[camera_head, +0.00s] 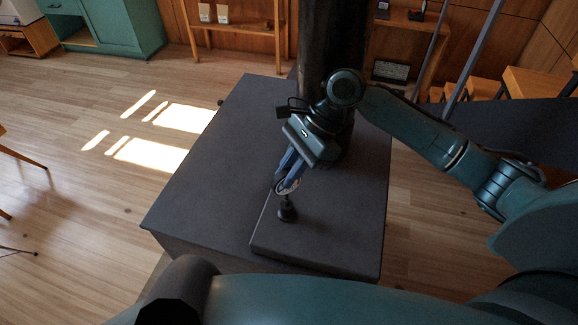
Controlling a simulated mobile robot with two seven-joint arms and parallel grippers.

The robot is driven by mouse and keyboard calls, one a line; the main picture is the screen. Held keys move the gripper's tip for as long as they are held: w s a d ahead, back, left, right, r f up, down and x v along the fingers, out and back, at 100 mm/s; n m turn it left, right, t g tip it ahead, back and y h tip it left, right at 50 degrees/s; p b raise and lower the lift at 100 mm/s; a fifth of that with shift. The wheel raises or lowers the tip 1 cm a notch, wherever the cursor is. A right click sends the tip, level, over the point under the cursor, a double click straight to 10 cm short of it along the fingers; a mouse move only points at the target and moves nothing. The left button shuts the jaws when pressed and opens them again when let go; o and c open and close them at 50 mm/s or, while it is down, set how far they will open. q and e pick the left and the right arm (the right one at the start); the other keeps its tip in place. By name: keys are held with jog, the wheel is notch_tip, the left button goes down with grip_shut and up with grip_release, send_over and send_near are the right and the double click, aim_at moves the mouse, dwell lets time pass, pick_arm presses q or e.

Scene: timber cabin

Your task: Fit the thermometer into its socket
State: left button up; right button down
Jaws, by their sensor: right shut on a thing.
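My right gripper (290,180) comes in from the right and points down over the dark block-like table. It is shut on the thermometer (288,187), which shows a pale round dial between and below the fingers. Just under the dial is a small dark upright piece with a wider foot (287,213), standing on the raised slab (330,232); this looks like the socket. Whether the thermometer's stem is inside it or only above it, I cannot tell. My left gripper is not in view.
The dark table top (215,165) is bare at left. A thick dark post (332,50) rises at its back, close behind my right wrist. Wooden shelves (235,40) and a green cabinet (105,25) stand farther back.

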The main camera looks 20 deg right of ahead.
jog(key=shift+f, duration=0.75)
jog(key=c, duration=1.3)
grip_release()
jog(key=v, duration=1.3)
jog(key=shift+b, duration=0.3)
jog(key=shift+s, duration=0.1)
